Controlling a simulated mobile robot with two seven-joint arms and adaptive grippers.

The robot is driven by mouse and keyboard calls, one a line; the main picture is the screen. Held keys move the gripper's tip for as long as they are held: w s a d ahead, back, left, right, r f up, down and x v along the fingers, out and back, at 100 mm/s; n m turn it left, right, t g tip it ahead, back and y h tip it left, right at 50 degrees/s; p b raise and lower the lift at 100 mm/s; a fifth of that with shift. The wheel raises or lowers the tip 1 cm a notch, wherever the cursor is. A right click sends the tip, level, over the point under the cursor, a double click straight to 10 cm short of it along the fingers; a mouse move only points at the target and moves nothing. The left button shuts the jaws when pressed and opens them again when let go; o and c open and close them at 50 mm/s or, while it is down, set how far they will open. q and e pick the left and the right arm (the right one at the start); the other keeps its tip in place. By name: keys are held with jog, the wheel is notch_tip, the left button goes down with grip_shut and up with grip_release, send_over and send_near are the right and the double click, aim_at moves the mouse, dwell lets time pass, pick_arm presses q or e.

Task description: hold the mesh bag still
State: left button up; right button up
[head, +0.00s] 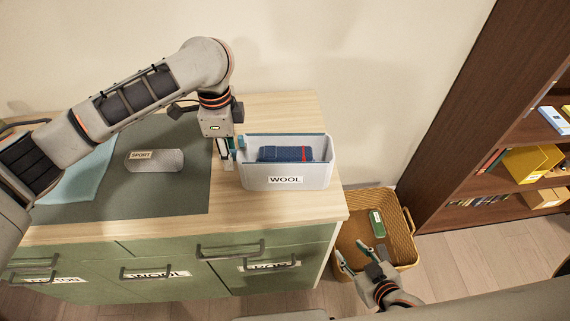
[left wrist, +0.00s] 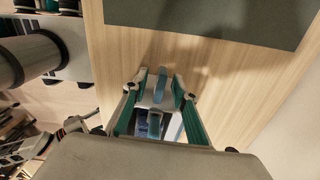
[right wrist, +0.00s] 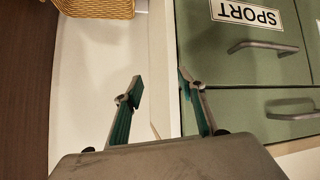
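I cannot make out a mesh bag in any view. My left gripper (head: 229,153) points down at the left end of the pale grey WOOL bin (head: 286,180). In the left wrist view, light blue tabs (left wrist: 160,82) and the bin's end lie between its fingers (left wrist: 158,88); whether the fingers press on anything is unclear. A folded navy item (head: 284,154) with a red stripe lies in the bin. My right gripper (head: 354,254) is over the near side of the wicker basket (head: 407,250). In the right wrist view its fingers (right wrist: 160,85) are apart with nothing between them.
The bin stands on a wooden-topped green cabinet (head: 270,216) with labelled drawers. A green item (head: 377,224) lies in the basket. A brown bookcase (head: 470,110) stands at right.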

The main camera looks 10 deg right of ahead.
dwell(0.5)
dwell(0.3)
pick_arm(q)
grip_shut()
dwell(0.8)
